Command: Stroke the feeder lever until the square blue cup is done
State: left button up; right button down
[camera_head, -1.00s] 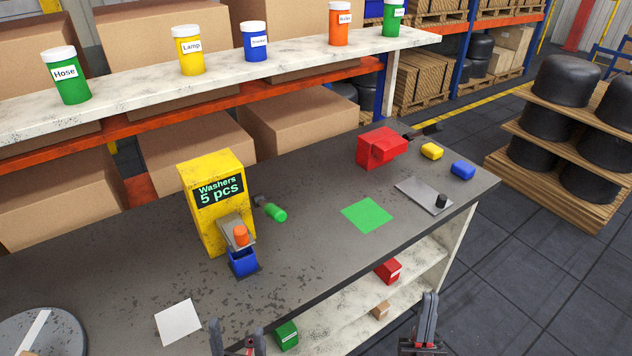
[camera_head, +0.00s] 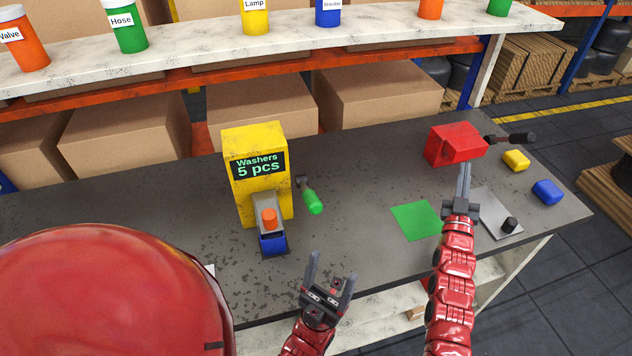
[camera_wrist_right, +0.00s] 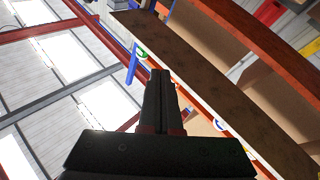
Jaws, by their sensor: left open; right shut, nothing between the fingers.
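The yellow feeder (camera_head: 257,176) stands on the grey bench, and its sign reads "Washers 5 pcs". Its lever (camera_head: 312,200) with a green grip sticks out on the feeder's right side. The square blue cup (camera_head: 273,244) sits at the feeder's front foot, below a chute with an orange piece (camera_head: 269,217) on it. The inside of the cup is hardly visible. My left gripper (camera_head: 331,270) is open and empty, in front of the feeder and to the right of the cup, apart from the lever. My right gripper (camera_head: 464,180) is shut and empty, raised in front of the red box; its fingers show in the right wrist view (camera_wrist_right: 161,90).
A red box (camera_head: 455,146) with a dark handle, a yellow block (camera_head: 516,160) and a blue block (camera_head: 547,191) stand at the bench's right. A green square (camera_head: 417,220) and a grey plate (camera_head: 496,212) with a black knob lie nearer. Labelled jars line the shelf (camera_head: 380,48) behind.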

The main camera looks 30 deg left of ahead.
jog(key=w+a+r+n+g+y, duration=0.1)
jog(key=a+n+g, duration=0.35)
jog(key=a, duration=0.75)
jog(key=w+a+r+n+g+y, duration=0.1)
jog(key=a+n+g+y, duration=0.15)
jog(key=a+g, duration=0.65)
jog(key=s+a+r+n+g+h, duration=0.1)
jog(key=s+a+r+n+g, duration=0.1)
jog(key=s+a, duration=0.2)
jog(key=s+a+r+n+g+h+p, duration=0.1)
jog(key=s+a+r+n+g+h, duration=0.1)
jog(key=s, duration=0.8)
jog(key=s+a+r+n+g+h, duration=0.1)
jog(key=s+a+r+n+g, duration=0.1)
jog(key=s, duration=0.5)
jog(key=a+r+n, duration=0.1)
jog(key=a+r, duration=0.1)
jog(key=a, duration=0.1)
jog(key=shift+s+a+n+p, duration=0.3)
jog(key=shift+h, duration=0.25)
